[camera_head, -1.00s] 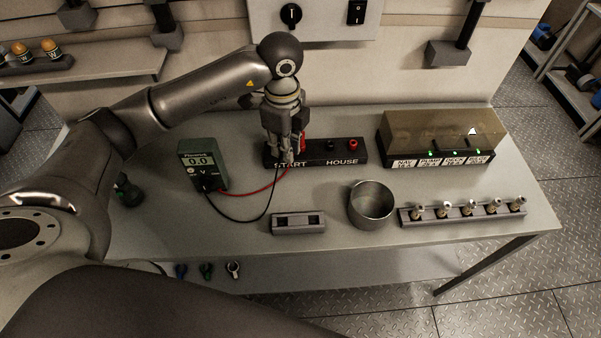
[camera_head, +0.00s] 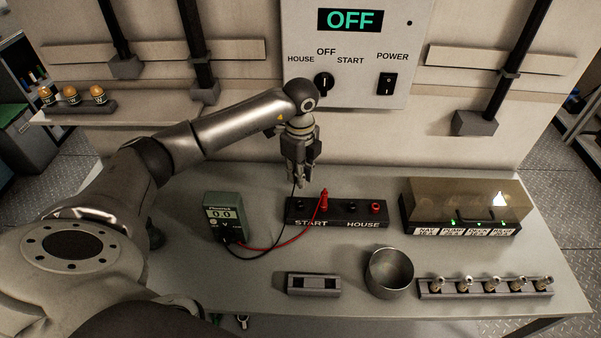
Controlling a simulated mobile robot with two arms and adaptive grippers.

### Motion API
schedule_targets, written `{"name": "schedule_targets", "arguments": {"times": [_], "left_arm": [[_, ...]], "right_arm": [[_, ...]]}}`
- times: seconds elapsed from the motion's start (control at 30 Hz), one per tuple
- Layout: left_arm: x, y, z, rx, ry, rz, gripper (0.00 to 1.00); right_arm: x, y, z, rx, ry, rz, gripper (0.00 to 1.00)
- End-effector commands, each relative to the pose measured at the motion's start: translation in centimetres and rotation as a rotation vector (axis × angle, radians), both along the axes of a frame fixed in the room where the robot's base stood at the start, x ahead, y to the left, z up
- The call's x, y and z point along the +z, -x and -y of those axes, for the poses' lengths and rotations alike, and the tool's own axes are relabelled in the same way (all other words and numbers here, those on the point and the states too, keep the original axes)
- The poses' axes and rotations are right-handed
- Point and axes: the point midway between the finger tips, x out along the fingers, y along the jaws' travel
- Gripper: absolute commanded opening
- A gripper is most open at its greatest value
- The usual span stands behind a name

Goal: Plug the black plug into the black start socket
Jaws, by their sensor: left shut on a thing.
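My left gripper (camera_head: 299,184) is shut above the START end of the black socket block (camera_head: 336,218). It is shut on the black plug, which is mostly hidden between the fingers. The plug's black lead (camera_head: 250,257) runs to the green meter (camera_head: 222,216), which reads about 0.0. The black start socket (camera_head: 300,204) is just below the fingertips, and the plug appears apart from it. The red plug (camera_head: 323,198) stands upright in the START red socket. The HOUSE pair, black (camera_head: 352,206) and red (camera_head: 375,208), is empty. My right gripper is not in view.
A wall panel (camera_head: 352,50) reads OFF, with a rotary switch and a power switch. A metal cup (camera_head: 389,273), a grey slotted holder (camera_head: 313,284) and a rack of several fittings (camera_head: 485,288) stand in front. A covered breaker box (camera_head: 463,208) stands right of the block.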

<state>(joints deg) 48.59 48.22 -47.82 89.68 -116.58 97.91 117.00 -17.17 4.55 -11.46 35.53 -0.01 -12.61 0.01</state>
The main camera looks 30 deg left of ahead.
Motion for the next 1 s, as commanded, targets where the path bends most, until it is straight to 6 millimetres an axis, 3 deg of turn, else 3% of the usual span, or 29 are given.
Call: {"name": "schedule_targets", "arguments": {"times": [0.53,1.0], "left_arm": [[-4.9,0.0,0.0,0.0,0.001,-0.001,0.0],[-5.5,0.0,0.0,0.0,0.0,0.0,0.0]], "right_arm": [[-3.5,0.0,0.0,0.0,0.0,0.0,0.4],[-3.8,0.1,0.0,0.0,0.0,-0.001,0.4]]}}
